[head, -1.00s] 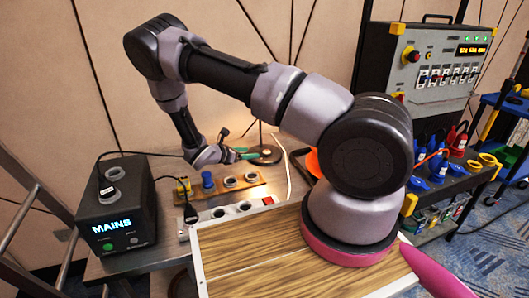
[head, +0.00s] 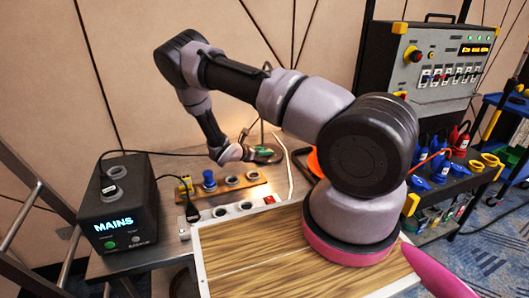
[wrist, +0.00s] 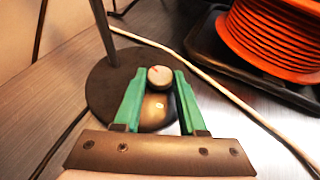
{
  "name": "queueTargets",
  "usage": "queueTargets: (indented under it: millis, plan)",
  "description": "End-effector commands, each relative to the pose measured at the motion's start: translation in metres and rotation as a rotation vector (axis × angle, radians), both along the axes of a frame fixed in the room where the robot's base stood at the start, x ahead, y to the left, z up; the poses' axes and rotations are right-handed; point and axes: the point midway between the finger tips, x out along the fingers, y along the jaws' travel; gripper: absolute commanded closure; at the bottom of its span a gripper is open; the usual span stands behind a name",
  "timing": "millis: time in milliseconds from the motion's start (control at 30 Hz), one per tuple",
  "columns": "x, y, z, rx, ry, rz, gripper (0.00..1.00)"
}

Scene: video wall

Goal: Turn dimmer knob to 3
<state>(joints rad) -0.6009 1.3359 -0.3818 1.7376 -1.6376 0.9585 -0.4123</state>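The dimmer knob (wrist: 160,76) is a small round knob with a pale face and a faint mark. It stands on the round dark base (wrist: 100,85) of a thin-poled stand; the base also shows in the head view (head: 274,157). My gripper (wrist: 160,70) has two green fingers, parted, with the knob between their tips. A narrow gap seems to show on each side, so it looks open around the knob. No scale numbers can be read. In the head view my gripper (head: 262,151) is small, over the base.
An orange cable reel (wrist: 275,35) in a dark tray stands right of the base, and a pale cable (wrist: 225,92) runs between them. In the head view, a socket board (head: 228,187), a power strip (head: 240,209) and a black MAINS box (head: 118,205) stand nearer.

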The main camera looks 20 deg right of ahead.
Motion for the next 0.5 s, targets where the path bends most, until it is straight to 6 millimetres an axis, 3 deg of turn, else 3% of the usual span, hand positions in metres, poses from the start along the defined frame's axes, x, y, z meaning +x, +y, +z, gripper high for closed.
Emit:
queueTargets:
  millis: [33, 100, 500]
  plan:
    - [0.0001, 0.0001, 0.0000, 0.000, 0.000, 0.000, 0.83]
    - [0.0000, 0.0002, 0.0001, 0.000, 0.000, 0.000, 1.00]
    - [0.0025, 0.0007, 0.0001, 0.001, -0.003, -0.077, 1.00]
